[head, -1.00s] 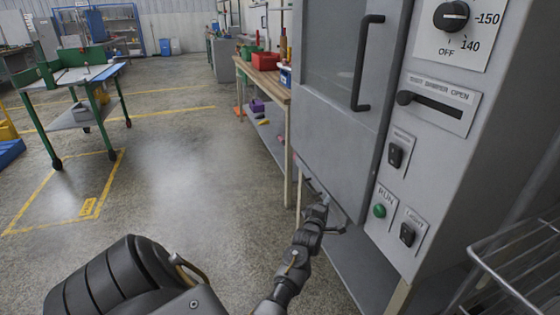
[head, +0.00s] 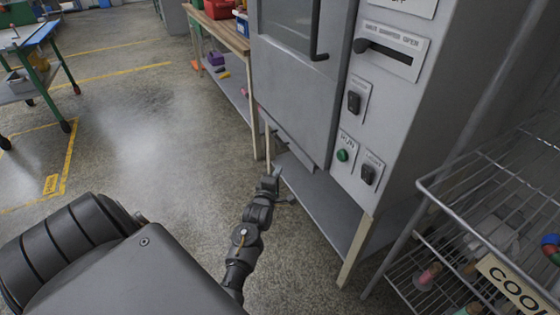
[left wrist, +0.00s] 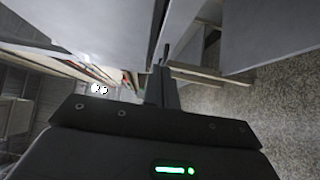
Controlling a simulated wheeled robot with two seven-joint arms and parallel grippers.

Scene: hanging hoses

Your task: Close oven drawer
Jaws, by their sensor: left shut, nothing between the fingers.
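The grey oven (head: 300,85) stands upright with its door closed flat. Below the door a light grey drawer-like lip (head: 285,140) runs along the oven's lower front; how far it stands out is hard to tell. My left gripper (head: 277,183) is shut and empty, low in front of the oven and just below this lip. I cannot tell whether it touches. In the left wrist view, the shut fingers (left wrist: 162,85) point at the gap between large grey panels (left wrist: 265,30). My right gripper is not in view.
A grey shelf (head: 325,205) lies under the oven. A wire rack (head: 480,190) stands close at the right. A wooden workbench (head: 222,32) stands beyond the oven, and a green-legged table (head: 30,60) at far left. The floor between is clear.

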